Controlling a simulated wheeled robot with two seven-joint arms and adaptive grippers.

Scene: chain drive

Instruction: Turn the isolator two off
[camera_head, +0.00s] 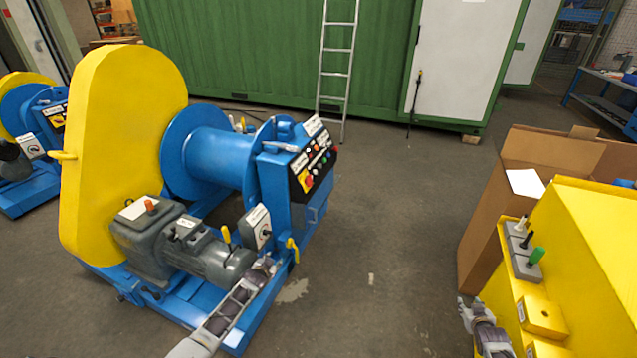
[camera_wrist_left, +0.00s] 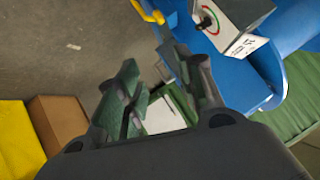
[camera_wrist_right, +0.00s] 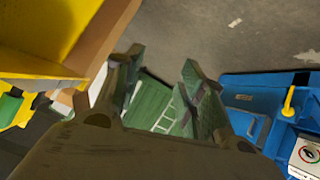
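A grey isolator box (camera_head: 258,227) with a dark rotary knob and a white label is mounted on the front of the nearer blue winch. In the left wrist view the isolator box (camera_wrist_left: 240,22) shows its black knob inside a red and green arc; the exact knob setting is hard to read. Another isolator box (camera_head: 32,147) sits on the left machine. The label numbers are too small to read. My left gripper (camera_wrist_left: 150,75) is open and empty, just below the nearer box and apart from its knob. My right gripper (camera_wrist_right: 158,78) is open and empty, beside the yellow cabinet.
A yellow handle (camera_head: 293,248) sticks out close beside the nearer isolator. A control panel (camera_head: 313,165) with buttons stands above it, and a grey motor (camera_head: 210,255) to its left. A cardboard box (camera_head: 480,235) and yellow cabinet (camera_head: 600,255) stand right. The middle floor is clear.

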